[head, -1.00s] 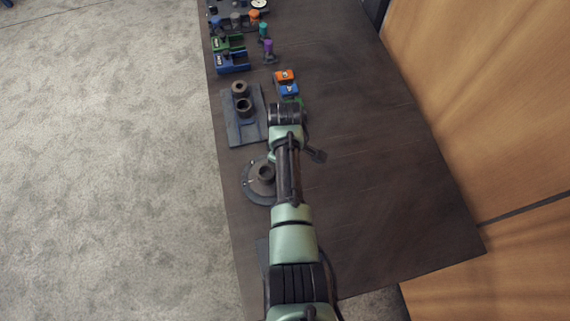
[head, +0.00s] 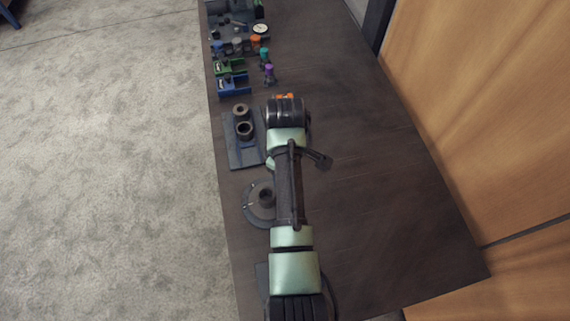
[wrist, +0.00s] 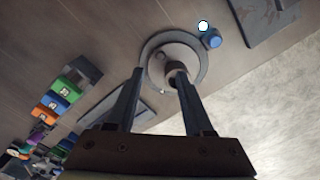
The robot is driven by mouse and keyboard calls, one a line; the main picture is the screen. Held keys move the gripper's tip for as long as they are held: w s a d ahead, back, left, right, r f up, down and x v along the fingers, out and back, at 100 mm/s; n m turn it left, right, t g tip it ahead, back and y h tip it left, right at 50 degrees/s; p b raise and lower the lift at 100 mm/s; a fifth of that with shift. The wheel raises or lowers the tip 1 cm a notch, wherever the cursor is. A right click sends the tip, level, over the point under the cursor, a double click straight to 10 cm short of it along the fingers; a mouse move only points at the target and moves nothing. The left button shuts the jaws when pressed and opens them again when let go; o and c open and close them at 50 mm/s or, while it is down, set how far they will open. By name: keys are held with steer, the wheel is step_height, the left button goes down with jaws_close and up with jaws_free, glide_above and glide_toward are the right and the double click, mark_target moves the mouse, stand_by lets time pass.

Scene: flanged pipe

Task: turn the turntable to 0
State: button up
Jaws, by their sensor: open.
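The turntable is a round grey disc with a raised hub. In the head view the turntable (head: 252,211) lies near the table's left edge, partly covered by my arm. In the wrist view the turntable (wrist: 157,50) is ahead of the fingertips, with its brown hub near the right fingertip. A blue knob (wrist: 214,41) and a white round spot sit at its rim. I cannot read an angle. My gripper (wrist: 159,76) is open with nothing between its fingers. Whether the right finger touches the hub is unclear. The gripper is hidden in the head view.
A base plate (head: 236,153) with two dark rings stands beyond the turntable. Blue (head: 233,84) and green (head: 231,66) holders and small coloured parts sit farther back. Another dark plate (wrist: 262,18) shows in the wrist view. The table's right side is clear.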

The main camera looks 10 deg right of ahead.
steer(key=shift+r+b, duration=0.3)
steer(key=shift+r, duration=2.4)
